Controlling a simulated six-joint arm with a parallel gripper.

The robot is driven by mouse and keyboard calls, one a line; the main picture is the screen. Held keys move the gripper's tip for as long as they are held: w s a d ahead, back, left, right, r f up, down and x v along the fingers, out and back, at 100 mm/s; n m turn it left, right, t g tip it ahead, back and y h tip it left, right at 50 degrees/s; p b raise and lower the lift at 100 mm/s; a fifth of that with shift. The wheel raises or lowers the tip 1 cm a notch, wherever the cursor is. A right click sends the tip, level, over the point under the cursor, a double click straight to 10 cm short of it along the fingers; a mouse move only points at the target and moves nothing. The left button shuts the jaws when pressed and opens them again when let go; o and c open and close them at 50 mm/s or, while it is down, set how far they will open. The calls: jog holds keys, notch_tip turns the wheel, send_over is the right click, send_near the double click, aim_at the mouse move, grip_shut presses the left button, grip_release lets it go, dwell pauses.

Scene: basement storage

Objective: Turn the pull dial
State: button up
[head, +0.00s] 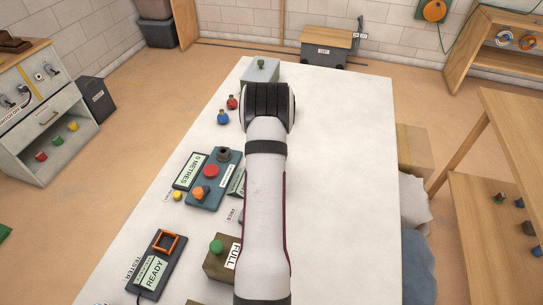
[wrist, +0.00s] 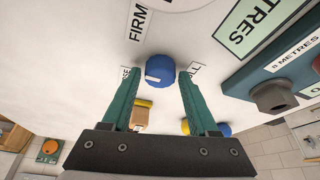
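A round blue dial (wrist: 160,70) stands on the white surface in the wrist view. Printed labels surround it: one reads FIRM (wrist: 138,22), and two partly hidden ones end in "SE" (wrist: 126,73) and "LL" (wrist: 194,69). My gripper (wrist: 159,76) is open, with one green finger on each side of the dial. Narrow gaps seem to show between the fingertips and the dial, so I cannot tell that they touch it. In the head view my arm covers the dial and my fingers.
Close by is a teal box with a red button (head: 211,171), an orange knob and a dark knob, beside a "5 METRES" sign (head: 190,171). A READY tester (head: 152,272) and a FULL box (head: 219,262) are nearer. Small red and blue pieces stand beyond. The white table's right side is clear.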

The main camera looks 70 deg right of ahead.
grip_shut()
jog(key=shift+m, duration=0.3)
jog(key=shift+w+m+g, duration=0.1)
jog(key=shift+m+g, duration=0.5)
jog(key=shift+m, duration=0.75)
jog(key=shift+w+m+g, duration=0.1)
jog(key=shift+m+g, duration=0.5)
jog(key=shift+m, duration=0.75)
jog(key=shift+o, duration=1.8)
grip_release()
jog(key=shift+r, duration=0.1)
